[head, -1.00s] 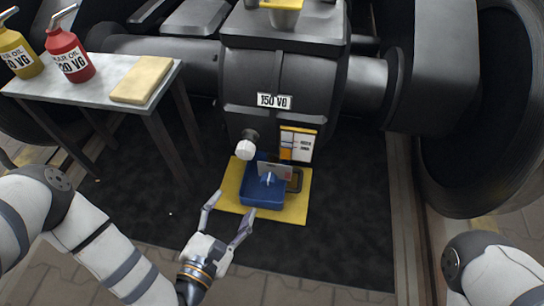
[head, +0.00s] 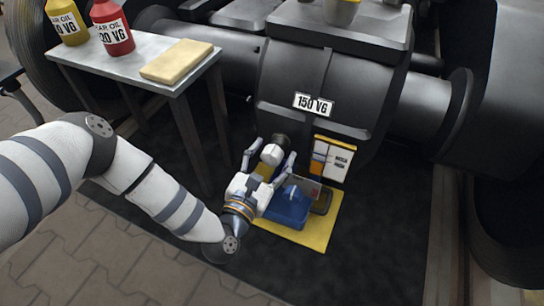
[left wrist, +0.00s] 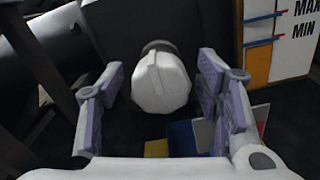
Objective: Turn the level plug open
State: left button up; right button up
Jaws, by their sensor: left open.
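The level plug (head: 273,153) is a white faceted knob on a dark stub, low on the front of the black gear housing (head: 310,80). In the left wrist view the plug (left wrist: 160,84) shows a raised bar across its face. My left gripper (head: 269,160) is open, with one finger on either side of the plug. In the left wrist view both fingers (left wrist: 157,95) stand apart from the plug, with gaps on both sides. My right gripper is not in view.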

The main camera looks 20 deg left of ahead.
pick_arm(q)
jog(key=c, duration=1.2)
